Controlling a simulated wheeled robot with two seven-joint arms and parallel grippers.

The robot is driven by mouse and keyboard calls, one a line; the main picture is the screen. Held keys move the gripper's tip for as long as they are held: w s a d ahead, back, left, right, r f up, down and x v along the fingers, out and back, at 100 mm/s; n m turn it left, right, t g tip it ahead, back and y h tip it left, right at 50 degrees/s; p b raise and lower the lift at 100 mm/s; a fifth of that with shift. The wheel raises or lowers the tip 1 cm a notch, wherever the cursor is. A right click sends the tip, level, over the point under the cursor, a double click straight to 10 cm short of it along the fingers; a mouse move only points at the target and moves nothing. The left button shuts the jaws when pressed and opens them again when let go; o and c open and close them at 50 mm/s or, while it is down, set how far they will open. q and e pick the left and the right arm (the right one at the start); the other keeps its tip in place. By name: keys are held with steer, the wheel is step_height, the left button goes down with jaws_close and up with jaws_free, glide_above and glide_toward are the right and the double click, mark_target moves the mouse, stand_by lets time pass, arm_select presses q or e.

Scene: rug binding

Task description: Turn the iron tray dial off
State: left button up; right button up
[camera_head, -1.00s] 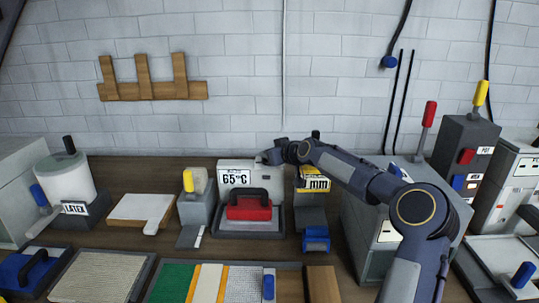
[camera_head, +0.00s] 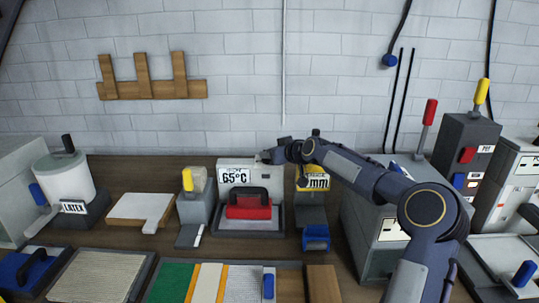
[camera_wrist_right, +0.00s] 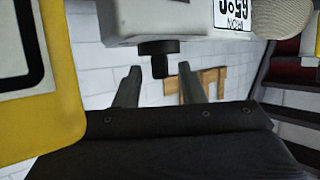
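The iron tray's white box (camera_head: 252,173) stands at the back of the table with a 65°C display (camera_head: 234,176). A red iron (camera_head: 248,208) with a black handle rests on the tray in front of it. My right gripper (camera_head: 268,156) is at the top right of the box; the dial is not clear there in the head view. In the right wrist view a black dial (camera_wrist_right: 158,48) sticks out of the white box. My right gripper (camera_wrist_right: 158,78) is open, its two fingers apart on either side of the dial's line, with no clear contact. My left gripper is out of view.
A yellow-labelled mm unit (camera_head: 312,182) stands close right of the box, beneath my right arm. A tape-roll stand (camera_head: 195,205) with a yellow handle is close on the left. Grey machines (camera_head: 375,235) stand at right; rug pieces (camera_head: 215,283) lie in front.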

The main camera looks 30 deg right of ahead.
steer(key=b+v, duration=0.1)
steer(key=v, duration=0.5)
steer(key=shift+b, duration=0.3)
steer(key=shift+s, duration=0.15)
